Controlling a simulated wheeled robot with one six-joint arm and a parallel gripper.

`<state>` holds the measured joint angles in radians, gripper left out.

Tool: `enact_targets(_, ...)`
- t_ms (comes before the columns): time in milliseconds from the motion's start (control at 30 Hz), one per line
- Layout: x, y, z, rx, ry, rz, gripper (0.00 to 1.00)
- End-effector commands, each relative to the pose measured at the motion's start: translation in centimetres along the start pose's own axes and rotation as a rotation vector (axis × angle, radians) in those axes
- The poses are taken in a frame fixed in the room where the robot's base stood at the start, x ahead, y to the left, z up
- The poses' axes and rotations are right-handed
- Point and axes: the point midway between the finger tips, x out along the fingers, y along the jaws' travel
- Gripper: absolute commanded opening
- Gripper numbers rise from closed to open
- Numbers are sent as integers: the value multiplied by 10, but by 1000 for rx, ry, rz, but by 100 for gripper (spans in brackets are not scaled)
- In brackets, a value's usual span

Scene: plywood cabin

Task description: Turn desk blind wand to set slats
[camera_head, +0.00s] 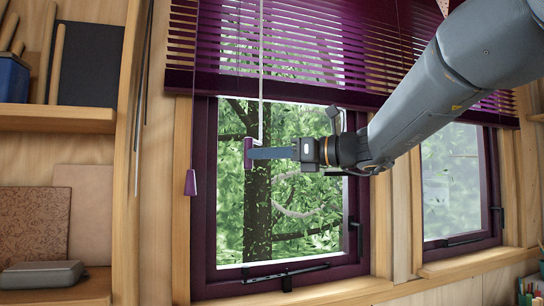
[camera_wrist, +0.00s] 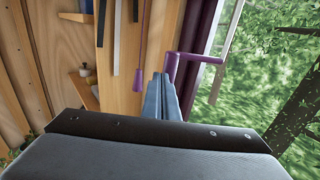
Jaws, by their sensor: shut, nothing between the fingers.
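The purple blind (camera_head: 290,40) hangs over the upper part of the left window, its slats tilted with light gaps between them. Its thin pale wand (camera_head: 261,75) hangs down and ends in a purple crank handle (camera_head: 248,155). The handle also shows in the wrist view (camera_wrist: 195,57), just beyond the fingertips. My gripper (camera_head: 256,153) reaches in from the right with its blue fingers level with the handle. The fingers are shut with nothing between them. Their tips look very close to the handle; I cannot tell whether they touch. The fingertips also show in the wrist view (camera_wrist: 162,78).
A purple cord pull (camera_head: 190,183) hangs left of the handle. The purple window frame (camera_head: 205,215) and a dark latch (camera_head: 285,275) are near. Wooden shelves (camera_head: 55,118) stand at the left. A second window (camera_head: 455,180) is at the right.

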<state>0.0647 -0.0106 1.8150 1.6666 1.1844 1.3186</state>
Motion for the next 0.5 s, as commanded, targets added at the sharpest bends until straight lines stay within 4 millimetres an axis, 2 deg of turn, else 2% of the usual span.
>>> enact_targets(333,2,3,1,0,-2,5,0)
enact_targets(500,-10,4,2,-1,-2,4,0)
